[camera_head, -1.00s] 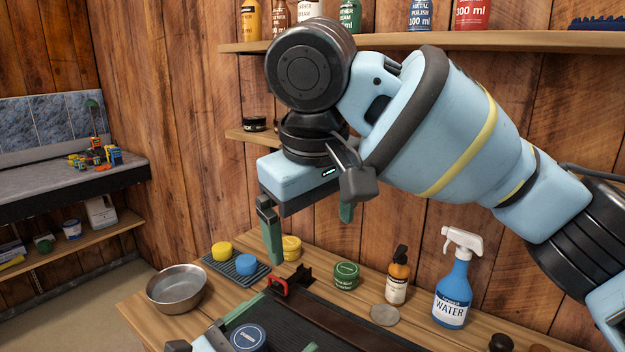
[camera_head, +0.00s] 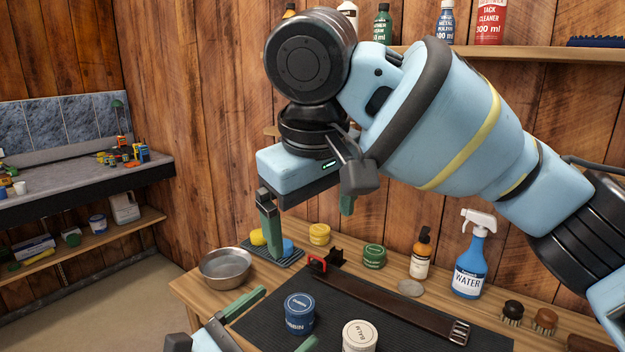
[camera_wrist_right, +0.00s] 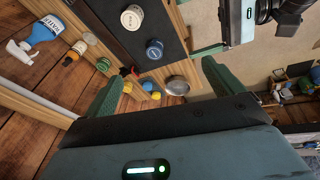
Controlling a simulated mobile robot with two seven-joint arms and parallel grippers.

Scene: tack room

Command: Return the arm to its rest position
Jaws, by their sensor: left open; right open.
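My right arm crosses the upper right of the head view, raised in front of the wall. Its gripper (camera_head: 308,212) is open and empty, with green fingers pointing down above the back of the workbench. In the right wrist view its two fingers (camera_wrist_right: 160,88) are spread with nothing held between them. My left gripper (camera_head: 276,324) is at the bottom of the head view, open, just left of a navy jar (camera_head: 299,315). No object shows between its fingers. Part of my left arm also shows at the top of the right wrist view.
The workbench holds a dark mat (camera_head: 400,328), a brown strap (camera_head: 395,303), a white balm tin (camera_head: 360,337), a metal bowl (camera_head: 225,268), a green tin (camera_head: 373,257), an amber bottle (camera_head: 420,258) and a blue spray bottle (camera_head: 470,265). A wall shelf (camera_head: 560,50) is behind my right arm. Floor is clear at left.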

